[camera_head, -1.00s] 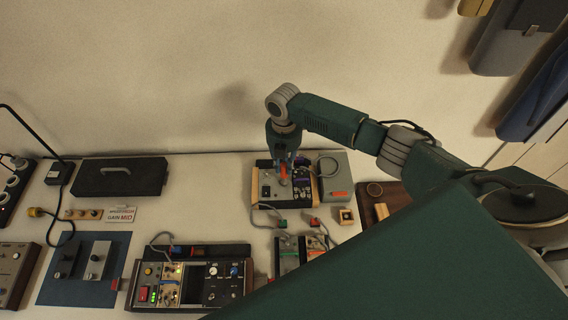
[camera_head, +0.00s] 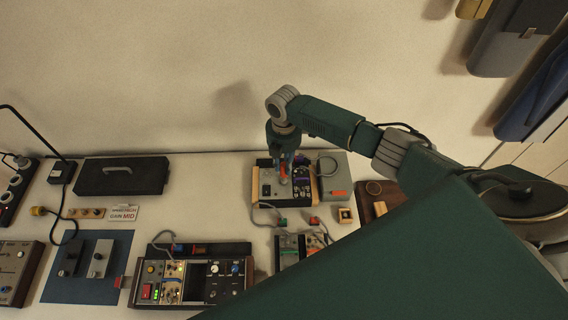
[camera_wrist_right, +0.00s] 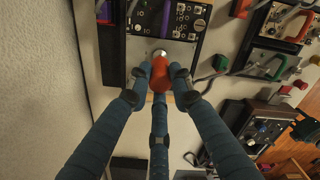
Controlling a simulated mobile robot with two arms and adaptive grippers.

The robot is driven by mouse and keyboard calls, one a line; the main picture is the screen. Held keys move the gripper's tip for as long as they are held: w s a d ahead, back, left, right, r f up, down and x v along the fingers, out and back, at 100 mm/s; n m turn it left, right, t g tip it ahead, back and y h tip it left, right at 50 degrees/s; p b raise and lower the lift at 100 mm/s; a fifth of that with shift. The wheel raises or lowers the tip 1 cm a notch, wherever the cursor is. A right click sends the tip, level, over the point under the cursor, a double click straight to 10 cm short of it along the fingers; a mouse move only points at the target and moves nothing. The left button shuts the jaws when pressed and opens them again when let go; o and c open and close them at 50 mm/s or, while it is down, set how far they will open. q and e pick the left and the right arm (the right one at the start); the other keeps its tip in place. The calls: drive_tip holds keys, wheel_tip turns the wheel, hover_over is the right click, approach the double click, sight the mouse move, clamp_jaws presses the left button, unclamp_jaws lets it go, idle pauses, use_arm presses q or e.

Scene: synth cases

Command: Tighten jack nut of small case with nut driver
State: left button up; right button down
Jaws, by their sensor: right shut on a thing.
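My right gripper (camera_head: 284,168) is shut on the red handle of the nut driver and points down over the small case. In the right wrist view the red nut driver handle (camera_wrist_right: 160,76) sits between the blue fingers. A silver tip (camera_wrist_right: 159,53) shows just beyond it, at the panel of the small case (camera_wrist_right: 140,48). I cannot tell whether it is seated on a nut. The jack nut is hidden.
A grey box (camera_head: 336,187) stands right of the small case. A larger case (camera_head: 195,293) with lit modules and a patch-cable unit (camera_head: 290,255) are in front. A closed black case (camera_head: 122,177) and a blue mat (camera_head: 115,283) lie left.

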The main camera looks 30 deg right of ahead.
drive_tip(key=c, duration=1.5)
unclamp_jaws()
drive_tip(key=shift+o, duration=0.2)
wheel_tip(320, 180, up, 12)
drive_tip(key=shift+s, duration=0.1)
